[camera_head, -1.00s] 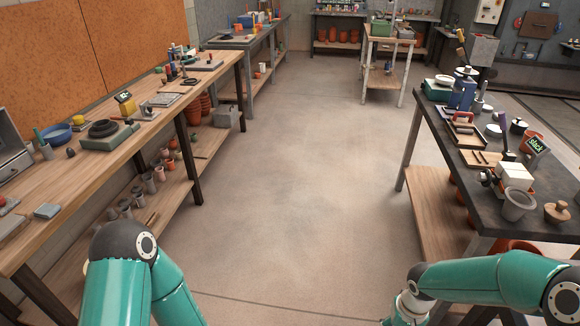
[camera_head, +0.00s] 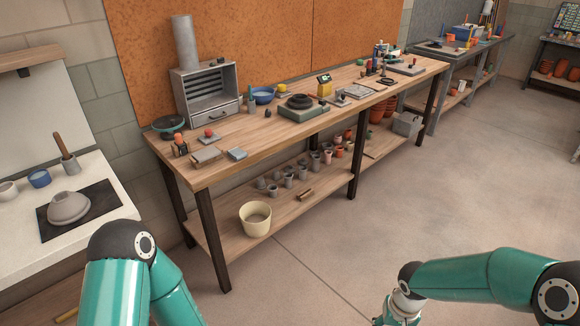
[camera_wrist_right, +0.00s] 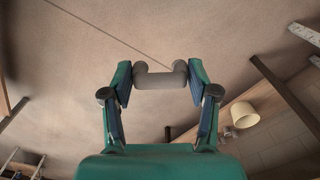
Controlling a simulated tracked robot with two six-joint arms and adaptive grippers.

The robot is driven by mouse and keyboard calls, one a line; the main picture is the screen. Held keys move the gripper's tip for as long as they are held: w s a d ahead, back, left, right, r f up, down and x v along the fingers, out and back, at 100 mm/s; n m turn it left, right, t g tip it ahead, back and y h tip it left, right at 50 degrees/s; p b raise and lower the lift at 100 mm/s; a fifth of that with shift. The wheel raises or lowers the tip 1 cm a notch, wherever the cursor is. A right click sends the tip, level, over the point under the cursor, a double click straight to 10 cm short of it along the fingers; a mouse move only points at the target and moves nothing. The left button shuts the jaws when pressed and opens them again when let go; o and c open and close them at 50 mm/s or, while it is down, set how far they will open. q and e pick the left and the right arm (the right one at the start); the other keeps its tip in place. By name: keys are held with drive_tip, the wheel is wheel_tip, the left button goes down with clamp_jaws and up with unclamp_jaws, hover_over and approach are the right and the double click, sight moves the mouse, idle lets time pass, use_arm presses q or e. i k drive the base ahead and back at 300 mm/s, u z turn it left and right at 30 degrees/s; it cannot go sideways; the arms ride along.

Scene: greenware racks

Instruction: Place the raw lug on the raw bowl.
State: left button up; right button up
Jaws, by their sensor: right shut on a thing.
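The raw lug (camera_wrist_right: 161,80) is a grey, curved handle-like piece. In the right wrist view it spans between the fingertips of my right gripper (camera_wrist_right: 160,75), which is shut on it and holds it above the floor. A grey bowl (camera_head: 69,206), seemingly the raw bowl, rests upside down on a dark mat (camera_head: 100,225) on the white counter at the left of the head view. It is well apart from my right gripper. In the head view only my arms show; my left gripper is out of sight, and the right fingers are hidden below the frame.
A white counter (camera_head: 115,178) holds a small blue cup (camera_head: 39,178) and a tool in a grey pot (camera_head: 68,160). A long wooden bench (camera_head: 215,170) runs alongside, with a cream bucket (camera_head: 256,218) on its lower shelf. The floor (camera_head: 430,210) at right is clear.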

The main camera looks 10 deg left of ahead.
sight(60, 197)
drive_tip(key=z, duration=0.65)
drive_tip(key=i, duration=0.15)
drive_tip(key=u, duration=1.85)
